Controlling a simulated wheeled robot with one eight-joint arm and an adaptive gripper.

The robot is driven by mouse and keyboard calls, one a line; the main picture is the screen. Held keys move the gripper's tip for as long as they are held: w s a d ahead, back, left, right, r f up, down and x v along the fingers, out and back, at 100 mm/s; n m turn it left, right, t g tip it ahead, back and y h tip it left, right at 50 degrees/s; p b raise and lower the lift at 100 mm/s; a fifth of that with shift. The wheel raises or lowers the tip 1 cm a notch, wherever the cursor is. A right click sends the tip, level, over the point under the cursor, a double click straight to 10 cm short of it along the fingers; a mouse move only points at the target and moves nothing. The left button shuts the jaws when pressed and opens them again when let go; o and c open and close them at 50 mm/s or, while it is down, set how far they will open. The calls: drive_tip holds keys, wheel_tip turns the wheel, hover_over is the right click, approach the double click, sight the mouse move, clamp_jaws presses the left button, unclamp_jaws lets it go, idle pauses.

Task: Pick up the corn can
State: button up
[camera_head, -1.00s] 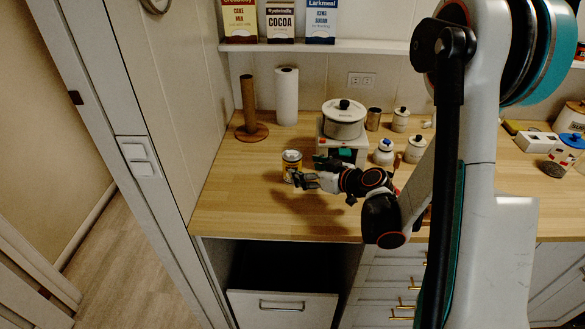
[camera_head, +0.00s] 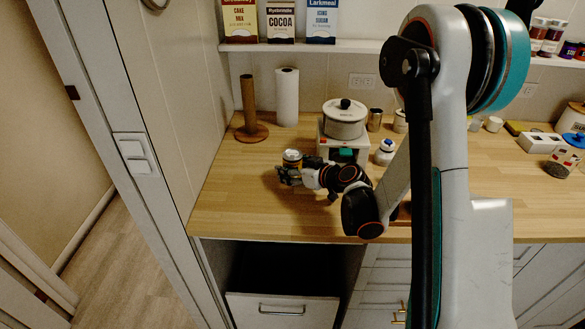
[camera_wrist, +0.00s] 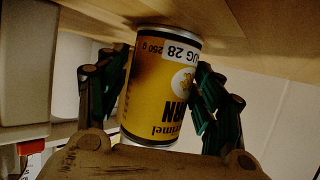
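The corn can (camera_head: 292,157) is yellow and black with a silver rim. It is at the left part of the wooden counter, in front of the white pot. My gripper (camera_head: 290,173) is at the can, with its fingers around the can's side. In the wrist view, the can (camera_wrist: 160,90) sits between the two dark green fingers (camera_wrist: 160,95), its label upside down in the picture. The fingers lie very close to both sides of the can; whether they press on it is not clear. The gripper hides the can's lower part in the head view.
A white pot (camera_head: 344,122) stands on a boxy scale-like base (camera_head: 342,151) behind my gripper. A small white jar (camera_head: 385,152) is to its right. A paper towel roll (camera_head: 287,97) and a brown holder (camera_head: 249,110) stand at the back left. The counter's front left (camera_head: 235,215) is clear.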

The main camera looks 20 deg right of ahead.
drive_tip(key=c, duration=0.9)
drive_tip(key=shift+r, duration=0.1)
